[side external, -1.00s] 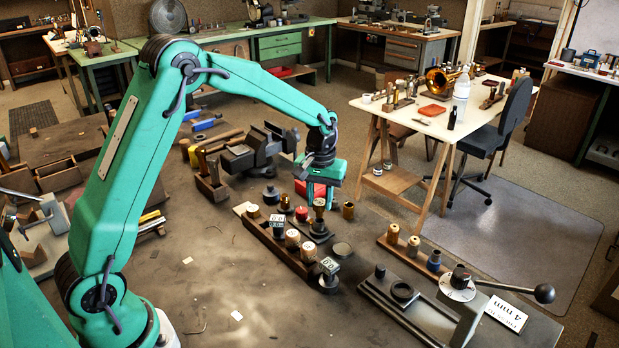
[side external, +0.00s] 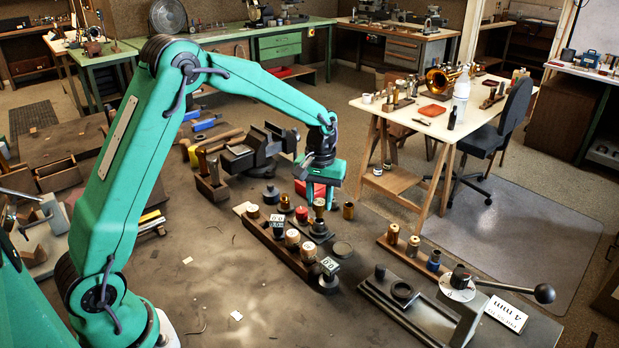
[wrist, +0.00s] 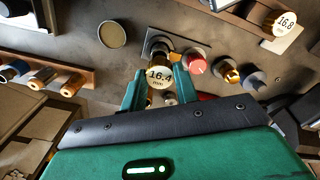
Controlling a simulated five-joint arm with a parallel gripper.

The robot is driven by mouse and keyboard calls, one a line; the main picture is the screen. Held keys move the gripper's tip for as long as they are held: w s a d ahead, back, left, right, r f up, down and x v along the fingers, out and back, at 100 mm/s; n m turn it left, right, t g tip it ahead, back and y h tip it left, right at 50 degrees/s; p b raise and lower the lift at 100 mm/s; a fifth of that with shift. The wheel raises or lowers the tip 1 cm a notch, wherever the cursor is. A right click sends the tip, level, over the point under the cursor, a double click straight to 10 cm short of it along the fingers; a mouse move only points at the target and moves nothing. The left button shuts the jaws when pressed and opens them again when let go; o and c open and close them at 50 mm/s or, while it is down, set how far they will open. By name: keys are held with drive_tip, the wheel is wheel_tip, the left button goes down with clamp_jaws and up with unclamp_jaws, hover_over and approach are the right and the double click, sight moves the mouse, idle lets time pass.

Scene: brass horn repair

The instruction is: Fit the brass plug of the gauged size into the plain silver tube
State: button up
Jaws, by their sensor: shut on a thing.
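My gripper (wrist: 160,87) is shut on a brass piece (wrist: 164,56) whose round pale label reads "16.4 mm". In the side view my gripper (side external: 319,200) points down around this piece (side external: 319,206), above a small dark base (side external: 313,231); I cannot tell whether the piece touches the base. A brass cylinder (side external: 348,210) stands just right of the gripper. I cannot pick out the plain silver tube with certainty.
A long wooden rack (side external: 283,250) with several capped pieces runs left of the gripper. Another rack (side external: 424,266) and a lever fixture (side external: 428,312) lie at the right. The front-left bench is mostly clear.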

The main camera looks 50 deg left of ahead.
drive_tip(key=shift+f, duration=1.75)
idle(0.6)
drive_tip(key=o, duration=1.4)
drive_tip(key=shift+r, duration=3.5)
drive_tip(key=shift+r, duration=0.1)
